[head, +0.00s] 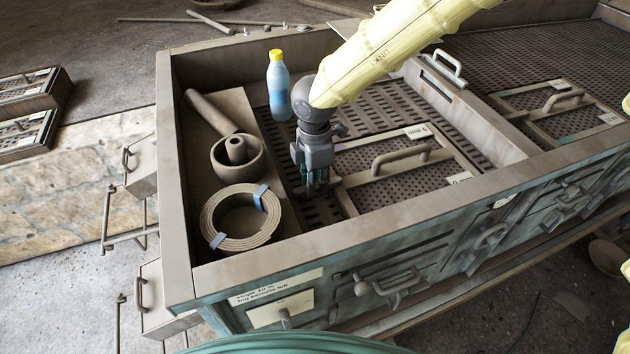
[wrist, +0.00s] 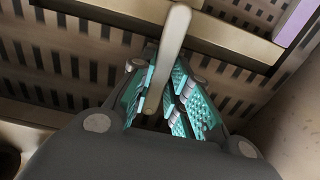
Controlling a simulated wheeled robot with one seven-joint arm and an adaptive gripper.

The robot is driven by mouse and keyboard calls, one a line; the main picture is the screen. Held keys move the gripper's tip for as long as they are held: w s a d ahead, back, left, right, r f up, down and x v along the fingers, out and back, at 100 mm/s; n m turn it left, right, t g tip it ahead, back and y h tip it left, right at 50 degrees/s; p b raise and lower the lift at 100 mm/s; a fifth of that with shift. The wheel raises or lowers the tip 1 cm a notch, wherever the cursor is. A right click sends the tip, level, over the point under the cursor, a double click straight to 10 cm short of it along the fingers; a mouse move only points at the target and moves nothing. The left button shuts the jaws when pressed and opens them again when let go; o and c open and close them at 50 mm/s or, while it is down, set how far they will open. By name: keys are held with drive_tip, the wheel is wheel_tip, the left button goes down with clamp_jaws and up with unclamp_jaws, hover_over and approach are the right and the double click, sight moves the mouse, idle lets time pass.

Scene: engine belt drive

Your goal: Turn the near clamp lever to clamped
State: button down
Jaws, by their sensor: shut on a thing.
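My gripper (head: 318,187) points down into the left bay of the teal and brown bench, beside the left edge of a perforated plate with a handle (head: 402,157). In the wrist view, my gripper's teal-padded fingers (wrist: 168,98) are shut on a pale, narrow lever (wrist: 172,50). The lever runs up between the pads and past them, over a slotted floor. I take this for the near clamp lever. In the head view it is mostly hidden by the fingers, and its clamp setting cannot be told.
A blue bottle with a yellow cap (head: 278,86) stands just behind my gripper. A bowl (head: 239,160), a rod (head: 209,112) and a coiled belt with blue ties (head: 240,216) lie to the left. The bench's front rim (head: 390,217) and a divider wall (head: 463,108) bound the bay.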

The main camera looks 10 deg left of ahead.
drive_tip(key=shift+w, duration=0.1)
drive_tip(key=c, duration=1.4)
unclamp_jaws()
drive_tip(key=shift+o, duration=0.2)
drive_tip(key=shift+r, duration=0.1)
wheel_tip(320, 180, up, 12)
